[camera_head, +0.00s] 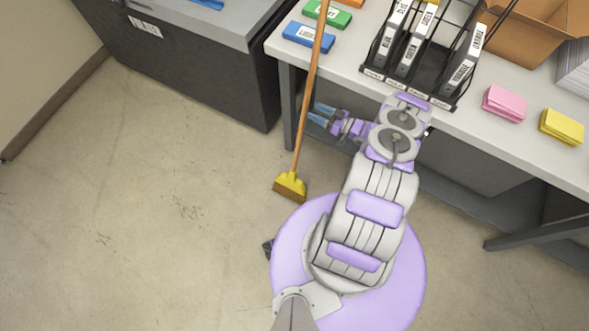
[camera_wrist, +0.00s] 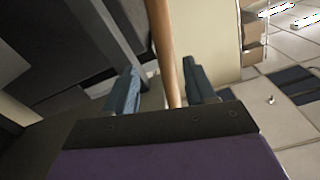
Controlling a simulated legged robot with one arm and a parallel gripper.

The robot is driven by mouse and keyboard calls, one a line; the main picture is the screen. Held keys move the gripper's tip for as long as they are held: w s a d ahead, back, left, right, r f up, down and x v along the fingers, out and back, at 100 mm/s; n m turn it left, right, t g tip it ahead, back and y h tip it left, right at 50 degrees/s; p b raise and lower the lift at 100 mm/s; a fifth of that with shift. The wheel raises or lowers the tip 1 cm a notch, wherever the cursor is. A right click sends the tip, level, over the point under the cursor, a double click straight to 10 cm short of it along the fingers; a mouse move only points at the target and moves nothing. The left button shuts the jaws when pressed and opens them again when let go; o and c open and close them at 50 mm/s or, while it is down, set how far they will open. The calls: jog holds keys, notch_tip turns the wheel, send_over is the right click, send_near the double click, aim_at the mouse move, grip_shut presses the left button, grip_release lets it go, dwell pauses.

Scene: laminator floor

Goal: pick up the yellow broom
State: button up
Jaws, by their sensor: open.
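The yellow broom (camera_head: 290,181) has a yellow head with brown bristles on the floor and a long wooden handle leaning up against the table's front edge. My gripper (camera_head: 318,112) is open beside the handle, at its right in the head view. In the wrist view the broom handle (camera_wrist: 164,50) runs between the two blue fingers of my gripper (camera_wrist: 161,92), with visible space toward each finger. The lower part of the handle is hidden there behind the gripper body.
The table (camera_head: 362,92) holds a black file rack (camera_head: 418,80), green (camera_head: 327,14) and blue (camera_head: 308,37) blocks, and pink (camera_head: 504,103) and yellow (camera_head: 562,127) pads. A dark cabinet (camera_head: 190,70) stands at the left. The floor (camera_head: 130,200) at left is clear.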

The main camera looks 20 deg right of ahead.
aim_at(304, 114)
jog(key=x, duration=0.2)
jog(key=b+x, duration=0.1)
jog(key=x, duration=0.1)
jog(key=a+x, duration=0.1)
jog(key=x, duration=0.1)
jog(key=shift+s+a, duration=0.15)
jog(key=shift+s, duration=0.1)
jog(key=shift+w+b, duration=0.35)
jog(key=shift+w, duration=0.15)
jog(key=shift+d, duration=0.35)
jog(key=shift+c, duration=0.2)
jog(key=shift+a, duration=0.55)
jog(key=c, duration=0.6)
jog(key=shift+d, duration=0.1)
jog(key=c, duration=0.3)
jog(key=shift+d, duration=0.25)
grip_shut()
